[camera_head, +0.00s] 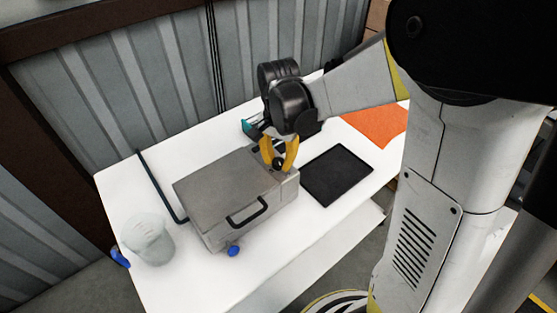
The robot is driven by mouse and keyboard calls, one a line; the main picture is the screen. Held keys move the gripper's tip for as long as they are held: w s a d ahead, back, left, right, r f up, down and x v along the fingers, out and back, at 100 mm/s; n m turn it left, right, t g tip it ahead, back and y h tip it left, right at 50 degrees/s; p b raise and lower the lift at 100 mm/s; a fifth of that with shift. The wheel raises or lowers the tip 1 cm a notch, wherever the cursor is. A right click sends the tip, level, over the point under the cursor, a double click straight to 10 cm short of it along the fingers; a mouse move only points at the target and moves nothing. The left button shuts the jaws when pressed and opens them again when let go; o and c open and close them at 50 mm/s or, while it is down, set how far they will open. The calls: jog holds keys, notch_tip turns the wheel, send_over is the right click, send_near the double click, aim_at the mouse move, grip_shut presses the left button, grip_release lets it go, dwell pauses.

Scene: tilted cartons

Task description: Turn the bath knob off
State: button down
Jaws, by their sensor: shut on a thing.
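The bath is a grey metal box (222,190) with a black lid handle, standing on the white table. My gripper (279,158), with yellow fingers, is at the bath's back right corner, pointing down. Its fingers are around a small dark knob (279,163) on top of the bath there and are shut on it. The fingers hide most of the knob, and its turn position cannot be read. A blue tap-like part (233,250) sticks out at the bath's lower front.
A pale translucent container (148,240) stands at the table's front left, with a blue item (120,257) beside it. A black rod (160,184) lies left of the bath. A black mat (337,175) and an orange sheet (377,123) lie to the right. A corrugated wall stands behind.

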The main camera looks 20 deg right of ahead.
jog(key=shift+n, duration=2.1)
jog(key=c, duration=1)
grip_release()
jog(key=shift+c, duration=0.2)
